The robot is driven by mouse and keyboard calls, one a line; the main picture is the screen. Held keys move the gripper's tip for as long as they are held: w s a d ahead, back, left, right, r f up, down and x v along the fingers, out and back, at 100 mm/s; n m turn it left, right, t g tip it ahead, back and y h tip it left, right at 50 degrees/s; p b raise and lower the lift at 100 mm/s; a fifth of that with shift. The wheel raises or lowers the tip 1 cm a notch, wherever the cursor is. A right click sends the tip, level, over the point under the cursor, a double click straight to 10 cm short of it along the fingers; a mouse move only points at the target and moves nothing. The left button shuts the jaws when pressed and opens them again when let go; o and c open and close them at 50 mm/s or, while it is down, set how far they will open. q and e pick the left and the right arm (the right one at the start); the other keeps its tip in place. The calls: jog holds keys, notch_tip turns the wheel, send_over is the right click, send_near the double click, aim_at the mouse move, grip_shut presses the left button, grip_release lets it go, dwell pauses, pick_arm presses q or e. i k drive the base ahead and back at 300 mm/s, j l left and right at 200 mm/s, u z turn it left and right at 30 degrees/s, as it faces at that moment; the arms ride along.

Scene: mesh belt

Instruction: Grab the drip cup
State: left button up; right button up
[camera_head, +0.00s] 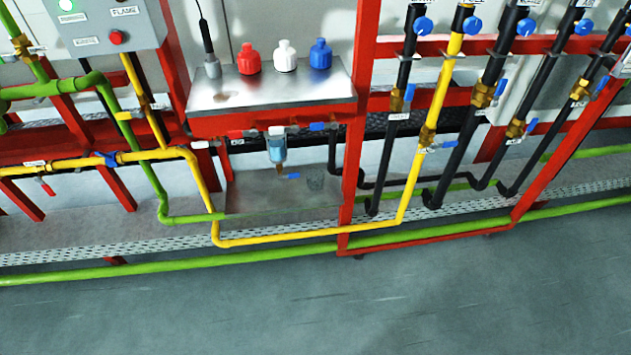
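A small clear cup (316,180), which looks like the drip cup, stands on the lower metal shelf (257,193) below the steel counter. It is faint, and I cannot tell whether anything is in it. A translucent blue filter bowl (277,148) hangs to its upper left, with a small blue-handled valve (289,176) under it. Neither of my grippers shows in the head view.
Red, white and blue bottles (285,57) stand on the steel counter (215,92). A yellow pipe (300,237) and green pipe (270,257) run low in front of the shelf. A red post (357,130) rises right of the cup. The grey floor (300,310) is clear.

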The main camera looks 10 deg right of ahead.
aim_at(314, 176)
jog(key=i+j+z, duration=0.3)
jog(key=i+j, duration=0.2)
jog(key=j, duration=0.25)
jog(key=i+j+z, duration=0.15)
jog(key=j, duration=0.25)
jog(key=i, duration=0.05)
